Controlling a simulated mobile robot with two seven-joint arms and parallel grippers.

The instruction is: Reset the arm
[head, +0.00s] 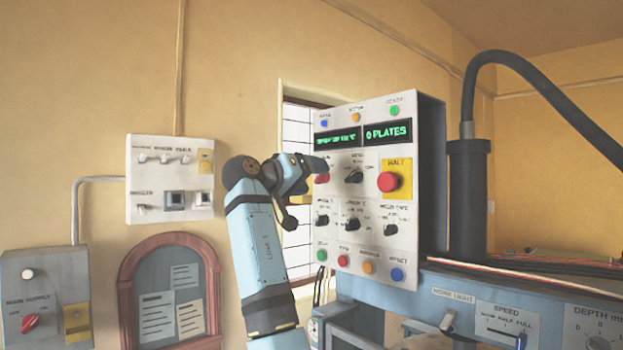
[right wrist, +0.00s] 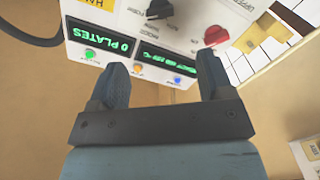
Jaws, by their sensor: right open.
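My right gripper (head: 312,168) is raised on the blue arm in front of the white control panel (head: 372,268), near its left side. The gripper is open and nothing shows between its fingers. In the right wrist view the two dark blue fingers (right wrist: 161,78) stand apart, over the panel edge with the lit displays. A red knob (head: 322,178) lies close beside the fingertips in the head view; whether they touch it I cannot tell. It also shows in the right wrist view (right wrist: 216,35), beyond the right finger. My left gripper is not in view.
The panel has a red button (head: 388,181) on a yellow plate, several black knobs and coloured buttons. A switch box (head: 150,207) and a noticeboard (head: 168,245) are on the wall at left. Open air lies left of my arm.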

